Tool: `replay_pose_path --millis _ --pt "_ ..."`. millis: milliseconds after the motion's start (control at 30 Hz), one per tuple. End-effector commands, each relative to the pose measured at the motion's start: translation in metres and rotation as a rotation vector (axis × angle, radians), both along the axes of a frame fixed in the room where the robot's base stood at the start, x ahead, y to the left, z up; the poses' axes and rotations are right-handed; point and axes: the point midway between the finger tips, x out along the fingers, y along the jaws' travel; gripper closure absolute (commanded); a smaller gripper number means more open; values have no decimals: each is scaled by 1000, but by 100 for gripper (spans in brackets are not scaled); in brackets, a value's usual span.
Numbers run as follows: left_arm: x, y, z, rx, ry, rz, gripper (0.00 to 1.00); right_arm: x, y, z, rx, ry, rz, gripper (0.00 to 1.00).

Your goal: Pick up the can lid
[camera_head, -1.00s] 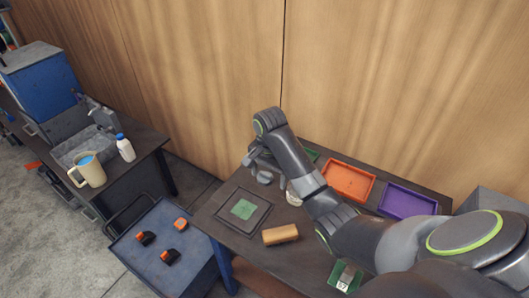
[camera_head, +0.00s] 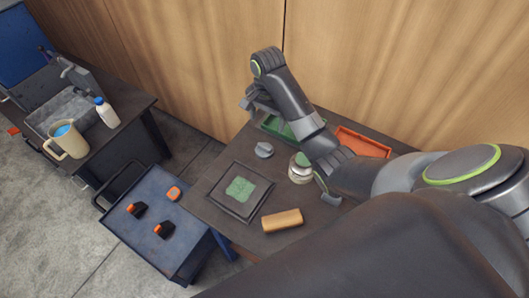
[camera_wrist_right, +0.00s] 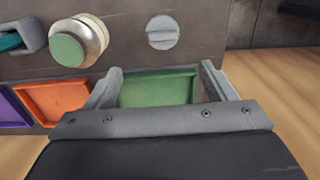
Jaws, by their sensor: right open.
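The can lid, a small grey round disc with a raised ridge (camera_head: 264,150), lies on the dark table. It also shows in the right wrist view (camera_wrist_right: 162,32), beyond the fingertips. My right gripper (camera_head: 250,101) is open and empty, with its fingers spread over the green tray (camera_wrist_right: 160,90); the lid lies clear of them. A round silvery can with a green top (camera_head: 299,169) stands to the right of the lid, partly behind my right forearm. It also shows in the right wrist view (camera_wrist_right: 78,42). My left gripper is not in view.
An orange tray (camera_head: 362,143) lies at the table's back right; a purple tray (camera_wrist_right: 12,108) shows beside it in the wrist view. A dark square plate with a green patch (camera_head: 240,188) and a tan block (camera_head: 282,220) lie in front. A blue cart (camera_head: 155,235) stands left.

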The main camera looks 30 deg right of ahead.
Motion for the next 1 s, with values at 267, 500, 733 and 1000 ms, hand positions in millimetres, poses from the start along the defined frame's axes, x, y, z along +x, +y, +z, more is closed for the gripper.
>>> replay_pose_path --millis 267,500,733,1000 --pt "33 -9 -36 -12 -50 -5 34 0 0 -37 0 0 0 22" --pt "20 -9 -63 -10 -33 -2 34 0 0 -63 0 0 0 22" --pt "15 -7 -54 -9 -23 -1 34 0 1 -83 0 1 -1 22" --pt "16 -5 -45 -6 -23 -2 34 -1 2 -120 1 4 0 22"
